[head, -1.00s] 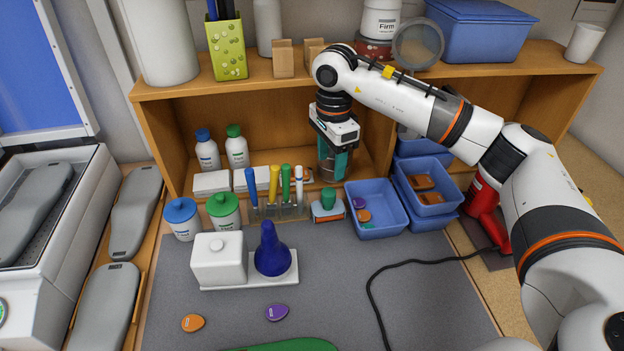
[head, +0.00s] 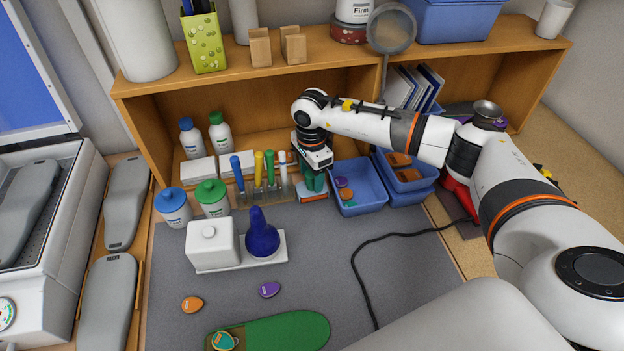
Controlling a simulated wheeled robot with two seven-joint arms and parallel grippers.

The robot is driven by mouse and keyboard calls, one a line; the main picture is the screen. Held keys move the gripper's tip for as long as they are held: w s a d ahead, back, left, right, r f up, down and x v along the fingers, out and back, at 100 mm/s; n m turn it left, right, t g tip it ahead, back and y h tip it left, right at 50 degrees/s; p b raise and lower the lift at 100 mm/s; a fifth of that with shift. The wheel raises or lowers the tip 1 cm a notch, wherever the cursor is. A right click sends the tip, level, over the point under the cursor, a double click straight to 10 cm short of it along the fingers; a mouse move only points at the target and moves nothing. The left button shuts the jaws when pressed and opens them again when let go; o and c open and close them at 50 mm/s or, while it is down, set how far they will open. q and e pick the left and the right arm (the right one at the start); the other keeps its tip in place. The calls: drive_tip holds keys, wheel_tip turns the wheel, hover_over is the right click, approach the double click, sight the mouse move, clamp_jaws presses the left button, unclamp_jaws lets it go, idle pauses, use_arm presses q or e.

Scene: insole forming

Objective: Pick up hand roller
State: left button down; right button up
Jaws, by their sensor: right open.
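The hand roller (head: 313,196) stands at the back of the grey mat, between the upright tools and the blue bin. Its orange and pale lower part shows; its green handle is mostly hidden by my right gripper. My right gripper (head: 314,187) points down over the roller, its teal fingers open at the handle. I cannot tell whether the fingers touch it. My left gripper is out of view.
A blue bin (head: 359,202) with small coloured pads stands close right of the roller. Upright coloured tools (head: 262,182) stand close left. A white tray (head: 268,255) with a blue bottle (head: 261,235) is in front. The shelf (head: 225,85) rises behind.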

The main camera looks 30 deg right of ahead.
drive_tip(key=shift+f, duration=0.3)
clamp_jaws()
drive_tip(key=shift+w+r, duration=0.1)
drive_tip(key=shift+r, duration=0.45)
wheel_tip(320, 180, up, 17)
drive_tip(key=b, duration=0.4)
